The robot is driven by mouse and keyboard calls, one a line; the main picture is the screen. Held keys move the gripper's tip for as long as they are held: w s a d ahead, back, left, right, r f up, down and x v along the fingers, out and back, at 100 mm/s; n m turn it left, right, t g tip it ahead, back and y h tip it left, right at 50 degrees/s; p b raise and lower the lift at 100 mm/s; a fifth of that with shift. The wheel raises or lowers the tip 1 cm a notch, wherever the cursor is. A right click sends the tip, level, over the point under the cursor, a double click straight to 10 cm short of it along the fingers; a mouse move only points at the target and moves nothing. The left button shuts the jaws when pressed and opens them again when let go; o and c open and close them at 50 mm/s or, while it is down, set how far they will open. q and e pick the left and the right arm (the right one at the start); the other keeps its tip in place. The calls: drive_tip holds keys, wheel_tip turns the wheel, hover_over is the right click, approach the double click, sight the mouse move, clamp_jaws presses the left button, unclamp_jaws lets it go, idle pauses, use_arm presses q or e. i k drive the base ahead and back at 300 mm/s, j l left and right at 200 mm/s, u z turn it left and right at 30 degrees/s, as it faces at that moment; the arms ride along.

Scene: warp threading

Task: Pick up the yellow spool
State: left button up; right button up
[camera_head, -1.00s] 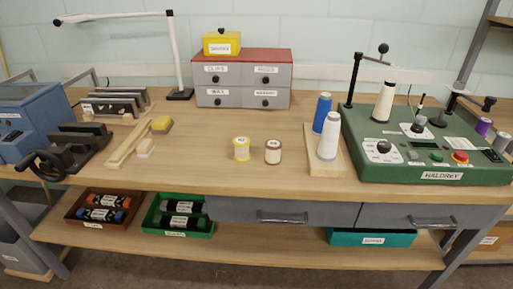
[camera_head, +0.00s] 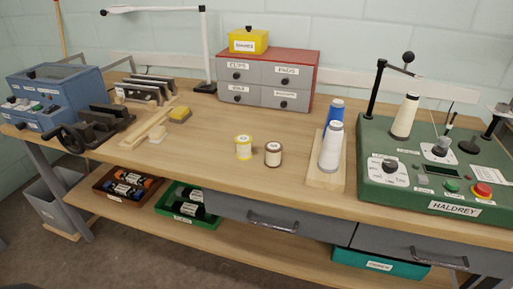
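The yellow spool (camera_head: 243,147) stands upright on the wooden workbench (camera_head: 205,155), near the middle of its front part. It has a pale label around it. A brown spool (camera_head: 273,154) stands upright just to its right, with a small gap between them. Neither of my grippers shows in the head view, so nothing is seen touching the yellow spool.
Blue and white thread cones (camera_head: 331,147) stand on a wooden board to the right. A green HALDREY machine (camera_head: 430,175) fills the right end. A grey drawer cabinet (camera_head: 266,80) and a white lamp (camera_head: 204,50) stand behind. Bench around the spools is clear.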

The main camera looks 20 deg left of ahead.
sight(244, 147)
drive_tip(key=l+u, duration=0.2)
drive_tip(key=u, duration=0.2)
drive_tip(key=l+u, duration=0.15)
drive_tip(key=u, duration=0.2)
